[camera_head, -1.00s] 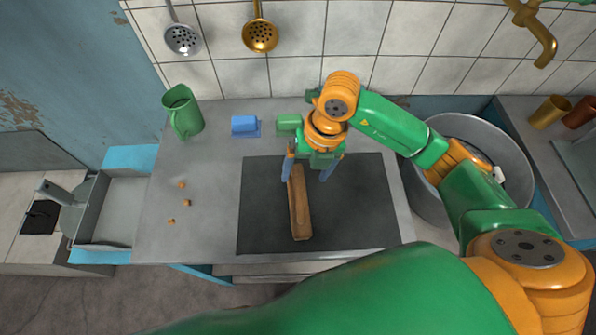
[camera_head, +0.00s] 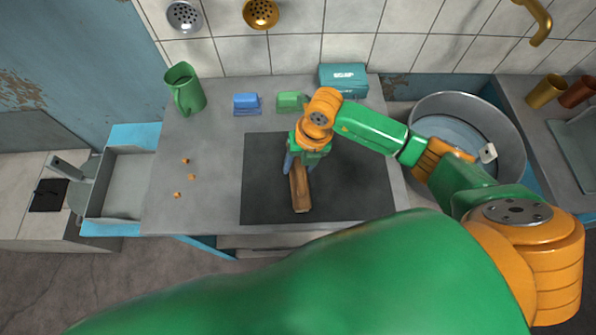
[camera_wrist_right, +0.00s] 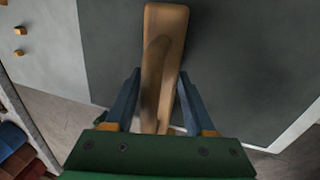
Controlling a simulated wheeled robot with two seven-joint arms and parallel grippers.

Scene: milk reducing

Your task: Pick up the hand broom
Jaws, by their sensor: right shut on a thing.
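The hand broom (camera_head: 301,190) is a long brown wooden piece lying on the dark mat (camera_head: 350,195) on the counter. My right gripper (camera_head: 301,172) is over its far part and hides that end in the head view. In the right wrist view the broom (camera_wrist_right: 163,40) runs lengthwise between the two blue fingers of the right gripper (camera_wrist_right: 158,80), with a narrow raised handle on it. The right gripper is shut on the broom. My left gripper is not in view.
A blue sponge (camera_head: 246,102), a green block (camera_head: 290,101), a teal soap box (camera_head: 344,80) and a green jug (camera_head: 184,88) stand behind the mat. Small crumbs (camera_head: 186,161) lie at left. A big metal pot (camera_head: 468,105) is at right. The mat's right side is clear.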

